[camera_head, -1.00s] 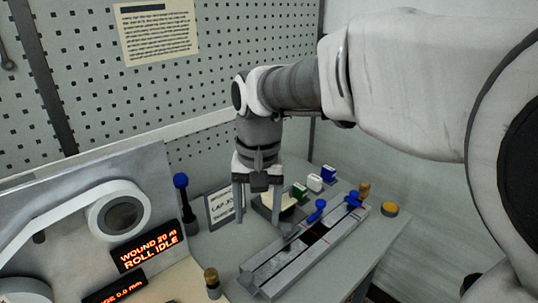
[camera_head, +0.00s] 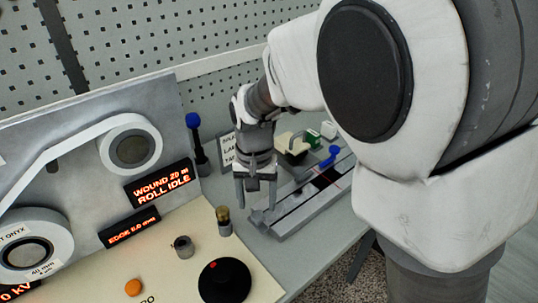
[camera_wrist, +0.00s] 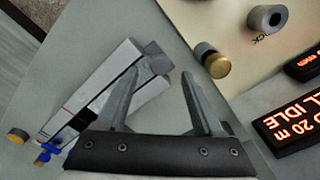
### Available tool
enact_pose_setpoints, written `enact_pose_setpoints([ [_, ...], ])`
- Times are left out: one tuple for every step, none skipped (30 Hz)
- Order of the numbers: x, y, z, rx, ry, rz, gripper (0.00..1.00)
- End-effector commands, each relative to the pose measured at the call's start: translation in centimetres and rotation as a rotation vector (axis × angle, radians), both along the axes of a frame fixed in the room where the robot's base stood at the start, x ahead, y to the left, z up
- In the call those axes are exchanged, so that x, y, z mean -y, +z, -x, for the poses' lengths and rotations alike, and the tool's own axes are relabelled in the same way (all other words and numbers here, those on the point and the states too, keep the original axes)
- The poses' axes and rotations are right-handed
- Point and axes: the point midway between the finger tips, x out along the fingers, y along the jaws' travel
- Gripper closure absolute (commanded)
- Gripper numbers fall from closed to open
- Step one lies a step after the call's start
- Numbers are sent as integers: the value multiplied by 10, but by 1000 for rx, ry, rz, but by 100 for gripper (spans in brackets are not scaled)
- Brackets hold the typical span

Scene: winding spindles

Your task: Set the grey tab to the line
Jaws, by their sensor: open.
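A pale rail (camera_head: 312,205) lies on the bench, and its white strip (camera_wrist: 100,85) carries dark marks and a thin red line (camera_wrist: 68,112). A grey block (camera_wrist: 153,60), which looks like the grey tab, sits at the near end of the rail; in the head view it is small beside my fingers (camera_head: 257,216). My gripper (camera_head: 256,202) is open and empty, pointing down above that end. In the wrist view my fingers (camera_wrist: 160,76) are apart, with the left one overlapping the rail and the block seen beyond the fingertips. Contact cannot be told.
A blue-handled part (camera_head: 329,159) stands farther along the rail.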

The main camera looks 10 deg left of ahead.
Motion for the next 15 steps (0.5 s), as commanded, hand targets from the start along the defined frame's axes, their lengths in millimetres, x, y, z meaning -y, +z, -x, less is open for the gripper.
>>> enact_pose_setpoints([
  [1, -11, 1, -3, 0, 2, 31],
  [0, -16, 1, -3, 0, 2, 31],
  [0, -21, 1, -3, 0, 2, 31],
  [0, -24, 0, -2, 0, 1, 31],
  [0, -27, 0, -1, 0, 1, 31],
  [0, -31, 0, -1, 0, 1, 31],
  [0, -33, 1, -2, 0, 1, 31],
  [0, -35, 1, -2, 0, 1, 31],
  [0, -36, 0, -1, 0, 1, 31],
  [0, -37, 0, -1, 0, 0, 31],
  [0, -38, 0, 0, 0, 0, 31],
  [0, -38, 0, 0, 0, 0, 31],
  [0, -38, 0, 0, 0, 0, 31],
  [0, -38, 0, 0, 0, 0, 31],
  [0, -38, 0, 0, 0, 0, 31],
])
